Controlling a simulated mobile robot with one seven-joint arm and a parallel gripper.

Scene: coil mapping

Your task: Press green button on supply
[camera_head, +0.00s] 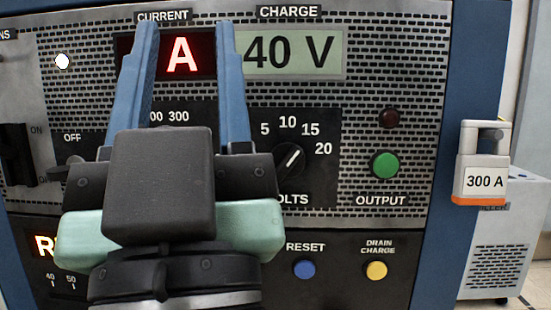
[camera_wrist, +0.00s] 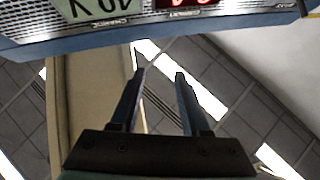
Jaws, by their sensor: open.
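The supply (camera_head: 365,100) fills the head view as a grey perforated panel in a blue frame. Its round green button (camera_head: 385,164) sits at the right of the panel, above the OUTPUT label and below a dark red lamp (camera_head: 389,118). My gripper (camera_head: 187,30) is open and empty, with two blue fingers pointing up in front of the current display, well left of the green button. In the wrist view my gripper (camera_wrist: 158,74) shows its fingers apart, below the upside-down panel edge (camera_wrist: 170,30). The green button is not visible there.
A blue RESET button (camera_head: 304,269) and a yellow DRAIN CHARGE button (camera_head: 376,270) sit below. A volts knob (camera_head: 289,160) lies between my gripper and the green button.

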